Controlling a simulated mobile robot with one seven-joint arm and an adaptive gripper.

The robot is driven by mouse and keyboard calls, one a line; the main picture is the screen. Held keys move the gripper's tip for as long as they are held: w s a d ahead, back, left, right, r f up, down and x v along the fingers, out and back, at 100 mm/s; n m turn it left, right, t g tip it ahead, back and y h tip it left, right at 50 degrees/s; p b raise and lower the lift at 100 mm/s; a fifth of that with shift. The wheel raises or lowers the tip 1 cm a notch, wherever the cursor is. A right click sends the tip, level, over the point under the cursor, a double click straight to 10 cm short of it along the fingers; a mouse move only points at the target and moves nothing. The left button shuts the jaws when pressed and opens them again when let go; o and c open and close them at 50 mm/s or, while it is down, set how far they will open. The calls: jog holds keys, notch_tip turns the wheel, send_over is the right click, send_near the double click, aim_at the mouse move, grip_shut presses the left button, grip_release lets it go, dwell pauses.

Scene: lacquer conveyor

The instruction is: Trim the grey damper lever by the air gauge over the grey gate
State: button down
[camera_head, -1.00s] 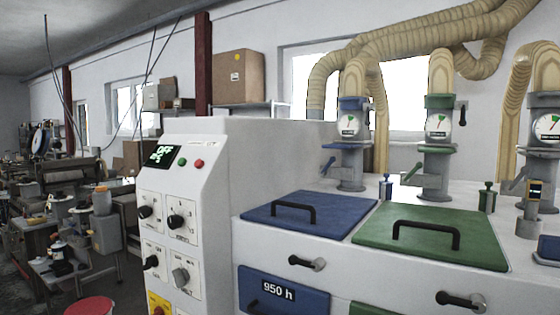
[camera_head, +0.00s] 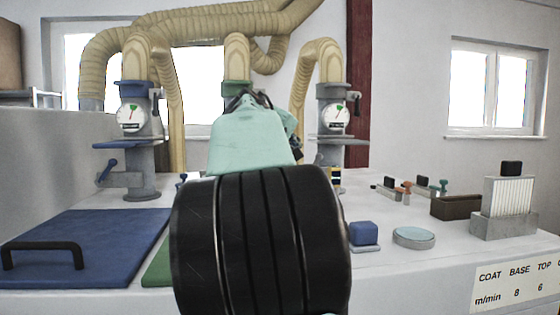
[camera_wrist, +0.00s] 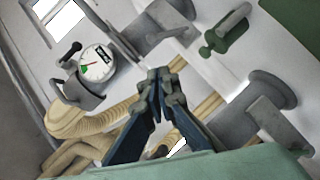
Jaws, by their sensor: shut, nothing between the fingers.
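The grey unit with its air gauge (camera_head: 333,115) stands right of my arm in the head view. The gauge has a white face with a green sector. A gauge also shows at upper left in the wrist view (camera_wrist: 97,60), with a black knob beside it; it seems to be the same one. The grey damper lever is hidden behind my arm in the head view, and I cannot pick it out surely in the wrist view. My gripper (camera_wrist: 160,82) is shut and empty, its tips in front of the grey pipework, apparently apart from it.
A blue unit (camera_head: 135,120) stands at the left behind a blue lid (camera_head: 85,235). A green unit (camera_head: 237,88) is mostly hidden behind my arm. A blue block (camera_head: 363,233), a round dish (camera_head: 413,238) and a ribbed block (camera_head: 508,198) stand on the white top at right.

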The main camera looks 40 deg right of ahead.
jog(key=w, duration=0.2)
jog(key=p, duration=0.5)
send_near(315, 161)
jog(key=shift+w+a+x, duration=0.2)
jog(key=shift+w+x, duration=0.25)
jog(key=shift+x, duration=3)
jog(key=shift+r, duration=0.15)
jog(key=shift+s+d+f+m+p, duration=0.25)
jog(key=shift+d+p, duration=0.25)
jog(key=shift+p, duration=0.25)
jog(key=shift+r, duration=0.1)
